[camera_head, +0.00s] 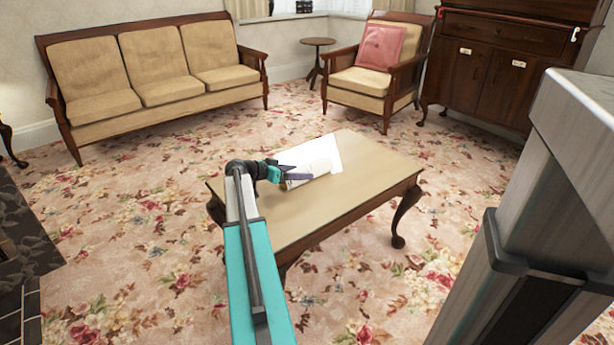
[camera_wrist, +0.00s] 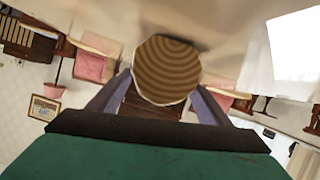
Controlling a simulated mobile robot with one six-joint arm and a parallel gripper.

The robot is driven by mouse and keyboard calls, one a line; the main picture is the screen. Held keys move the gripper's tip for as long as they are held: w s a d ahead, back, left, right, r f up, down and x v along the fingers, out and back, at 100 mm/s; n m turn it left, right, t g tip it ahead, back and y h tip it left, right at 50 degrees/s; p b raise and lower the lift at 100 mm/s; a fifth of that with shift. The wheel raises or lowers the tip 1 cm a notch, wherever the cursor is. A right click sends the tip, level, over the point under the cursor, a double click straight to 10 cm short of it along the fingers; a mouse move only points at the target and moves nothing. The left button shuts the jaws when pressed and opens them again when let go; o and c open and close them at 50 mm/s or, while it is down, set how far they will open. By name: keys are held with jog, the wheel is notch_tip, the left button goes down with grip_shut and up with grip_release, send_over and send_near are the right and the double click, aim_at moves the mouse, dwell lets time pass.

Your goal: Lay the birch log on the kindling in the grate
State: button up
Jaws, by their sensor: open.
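The birch log (camera_head: 317,160) is pale and lies on the wooden coffee table (camera_head: 345,199). My gripper (camera_head: 295,173) is at the log's near left end, with its purple fingers open. In the wrist view, the log's round end (camera_wrist: 167,70) shows brown rings and a pale rim. It sits between the two fingers of my gripper (camera_wrist: 160,92), one on each side. I cannot tell whether either finger touches it. The grate and the kindling are not in view.
A dark stone edge (camera_head: 28,232) is at the far left. A sofa (camera_head: 150,75), a small round table (camera_head: 318,43), an armchair (camera_head: 360,82) and a dark cabinet (camera_head: 490,70) stand behind. Flowered carpet (camera_head: 130,215) between the stone edge and coffee table is clear.

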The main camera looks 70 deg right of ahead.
aim_at(309, 164)
jog(key=shift+x, duration=1.25)
jog(key=shift+c, duration=0.4)
jog(key=c, duration=1.5)
jog(key=shift+r, duration=0.2)
notch_tip(309, 164, up, 3)
jog(key=shift+r+p, duration=0.15)
jog(key=shift+p, duration=0.5)
jog(key=a+p, duration=0.1)
jog(key=a, duration=0.4)
jog(key=s+a+r+p, duration=0.1)
jog(key=a, duration=0.4)
jog(key=a+p, duration=0.1)
jog(key=a, duration=0.5)
jog(key=shift+s+r, duration=0.2)
jog(key=shift+s, duration=0.1)
jog(key=shift+d, duration=0.1)
